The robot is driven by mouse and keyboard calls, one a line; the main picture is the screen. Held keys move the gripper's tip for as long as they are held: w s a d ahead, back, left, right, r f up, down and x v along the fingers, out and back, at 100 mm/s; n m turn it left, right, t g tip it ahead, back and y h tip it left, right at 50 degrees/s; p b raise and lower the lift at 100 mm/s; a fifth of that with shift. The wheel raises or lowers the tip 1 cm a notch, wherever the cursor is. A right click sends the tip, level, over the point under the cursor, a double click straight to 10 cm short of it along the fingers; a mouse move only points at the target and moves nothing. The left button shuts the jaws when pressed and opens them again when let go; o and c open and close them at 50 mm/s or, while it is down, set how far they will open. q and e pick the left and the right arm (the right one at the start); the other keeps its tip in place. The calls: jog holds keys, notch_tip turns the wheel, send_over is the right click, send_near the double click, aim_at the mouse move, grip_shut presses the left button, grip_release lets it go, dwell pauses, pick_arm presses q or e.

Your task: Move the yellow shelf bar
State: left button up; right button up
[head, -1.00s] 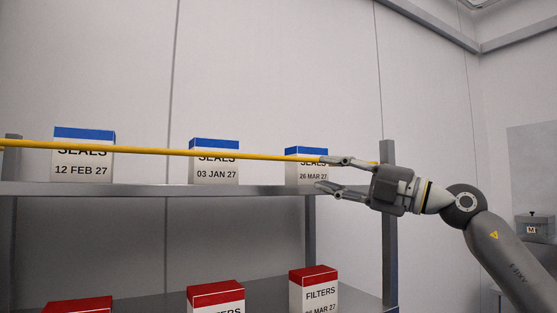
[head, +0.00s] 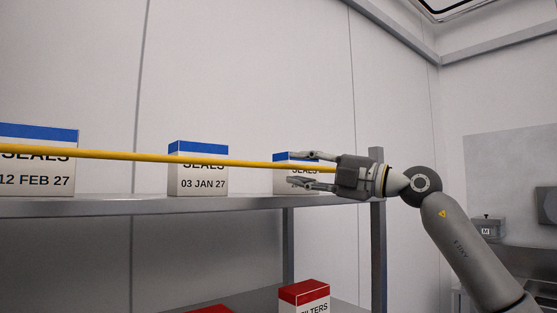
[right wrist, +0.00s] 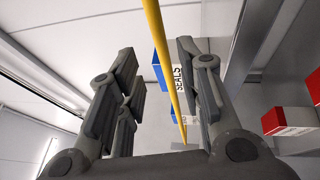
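The yellow shelf bar (head: 150,158) runs across the front of the upper shelf, above its board, in the head view. Its left end is out of frame and its right end is hidden behind my right gripper. My right gripper (head: 312,170) is at the bar's right part, fingers pointing left and apart, with the bar passing between them. In the right wrist view the bar (right wrist: 164,62) runs between the two spread fingers (right wrist: 160,95), nearer the right finger, and I see no finger closed on it. My left gripper is not in view.
White boxes with blue tops marked SEALS stand behind the bar: left (head: 38,178), middle (head: 198,178) and right (head: 283,180). The upper shelf board (head: 150,205) lies below. Red-topped FILTERS boxes (head: 304,297) stand lower. A grey post (head: 377,240) is at the right.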

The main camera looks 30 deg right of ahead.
aim_at(280, 167)
jog(key=p+x, duration=0.1)
jog(key=x, duration=0.3)
jog(key=shift+a, duration=0.15)
jog(key=shift+f+p+x, duration=0.2)
jog(key=shift+p+x, duration=0.2)
jog(key=shift+x, duration=0.7)
jog(key=shift+w, duration=0.1)
jog(key=shift+c, duration=0.8)
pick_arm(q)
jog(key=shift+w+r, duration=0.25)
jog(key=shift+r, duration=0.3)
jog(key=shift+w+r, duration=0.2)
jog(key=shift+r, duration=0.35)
pick_arm(e)
grip_shut()
